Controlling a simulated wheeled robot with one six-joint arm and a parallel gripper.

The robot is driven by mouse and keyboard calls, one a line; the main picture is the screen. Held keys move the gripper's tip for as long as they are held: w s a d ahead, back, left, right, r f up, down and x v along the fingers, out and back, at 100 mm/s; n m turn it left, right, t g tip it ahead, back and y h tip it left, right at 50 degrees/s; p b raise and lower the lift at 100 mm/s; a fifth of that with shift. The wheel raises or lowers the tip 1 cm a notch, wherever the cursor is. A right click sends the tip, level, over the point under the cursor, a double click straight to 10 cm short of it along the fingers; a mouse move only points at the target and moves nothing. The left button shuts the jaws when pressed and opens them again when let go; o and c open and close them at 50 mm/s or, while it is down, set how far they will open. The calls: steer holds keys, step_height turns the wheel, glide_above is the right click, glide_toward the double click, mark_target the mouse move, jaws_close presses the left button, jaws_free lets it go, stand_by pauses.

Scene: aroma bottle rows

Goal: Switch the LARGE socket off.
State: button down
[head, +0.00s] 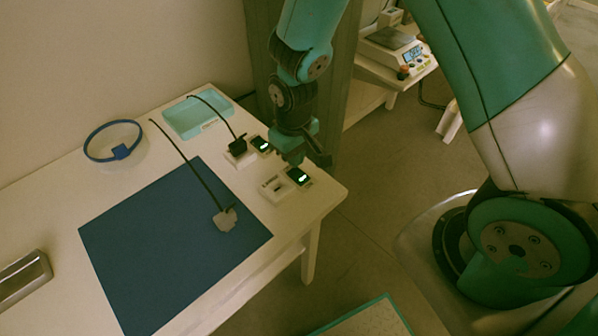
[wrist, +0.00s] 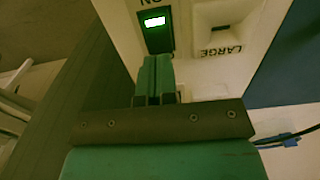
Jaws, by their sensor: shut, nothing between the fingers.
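The LARGE socket (head: 272,188) is a white block near the table's right corner. In the wrist view its label LARGE (wrist: 222,51) reads upside down beside an empty-looking opening. Its dark switch (head: 298,176) shows a lit green-white light; the switch (wrist: 155,27) also shows in the wrist view, by a partly cut-off label that looks like ON. My gripper (wrist: 154,62) is shut and empty, its fingertips just short of the switch in the picture. I cannot tell whether they touch it. In the head view the arm hangs over the table corner and the fingertips are hard to make out.
A second socket (head: 236,158) with a black plug and a lit switch (head: 261,145) stands behind. A grey plug (head: 225,219) on a black cable lies on the blue mat (head: 160,250). A teal tray (head: 185,120) and a blue loop (head: 112,125) lie farther back.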

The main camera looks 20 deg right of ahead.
steer(key=shift+f+b, duration=0.95)
steer(key=shift+f, duration=0.4)
stand_by(1.1)
steer(key=shift+r+p, duration=3.15)
steer(key=shift+r, duration=0.4)
steer(key=shift+r, duration=0.25)
step_height(320, 180, up, 13)
steer(key=y, duration=0.2)
glide_above(294, 170)
steer(key=s+a, duration=0.3)
steer(key=s, duration=0.2)
steer(key=s+a+r+n+y, duration=0.1)
steer(key=s+r+n+y, duration=0.1)
steer(key=s+r, duration=0.9)
steer(key=s+n, duration=0.1)
steer(key=s, duration=0.1)
steer(key=shift+s+a+r, duration=0.2)
steer(key=shift+s+r, duration=0.05)
steer(key=shift+s, duration=0.05)
